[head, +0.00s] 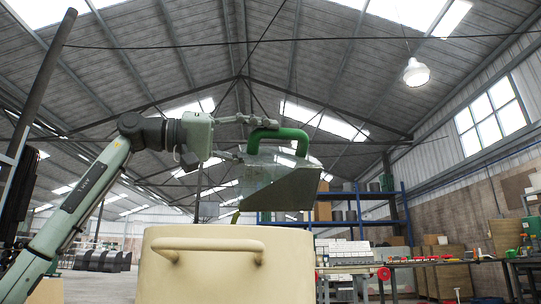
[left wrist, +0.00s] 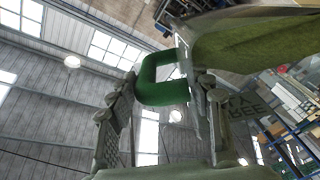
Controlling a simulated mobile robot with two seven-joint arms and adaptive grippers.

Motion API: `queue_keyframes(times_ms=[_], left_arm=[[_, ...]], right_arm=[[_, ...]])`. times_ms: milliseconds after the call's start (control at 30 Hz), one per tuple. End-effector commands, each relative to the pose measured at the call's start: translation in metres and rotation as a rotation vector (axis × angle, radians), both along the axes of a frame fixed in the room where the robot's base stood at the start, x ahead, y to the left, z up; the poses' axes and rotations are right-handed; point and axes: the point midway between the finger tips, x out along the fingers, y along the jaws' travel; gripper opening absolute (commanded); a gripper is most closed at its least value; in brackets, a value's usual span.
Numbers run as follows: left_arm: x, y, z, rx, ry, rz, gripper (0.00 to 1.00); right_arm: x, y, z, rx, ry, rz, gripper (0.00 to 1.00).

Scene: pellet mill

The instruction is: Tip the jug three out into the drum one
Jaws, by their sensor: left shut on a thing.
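The jug (head: 285,186) has a greyish, see-through body and a green handle (head: 281,134). My left gripper (head: 246,139) is shut on this handle and holds the jug in the air, tilted. The handle between the fingers also shows in the left wrist view (left wrist: 163,92), with green material inside the jug (left wrist: 255,45). The beige drum (head: 225,275), with a bar handle on its near side, stands below the jug in the head view. The drum's inside is hidden. My right gripper is out of view.
A blue rack (head: 409,212) with containers stands behind to the right. A workbench (head: 450,262) with red and green items runs along the right. Brown drums stand farther right. The air around the jug looks clear.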

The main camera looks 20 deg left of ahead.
Motion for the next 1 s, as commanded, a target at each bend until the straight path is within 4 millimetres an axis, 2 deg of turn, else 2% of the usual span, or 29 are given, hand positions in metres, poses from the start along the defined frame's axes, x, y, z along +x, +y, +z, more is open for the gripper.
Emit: queue_keyframes(times_ms=[1000], left_arm=[[-0.042, 0.051, -0.005, -0.382, -0.315, 0.0, 0.0]], right_arm=[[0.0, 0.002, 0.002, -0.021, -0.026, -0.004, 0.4]])
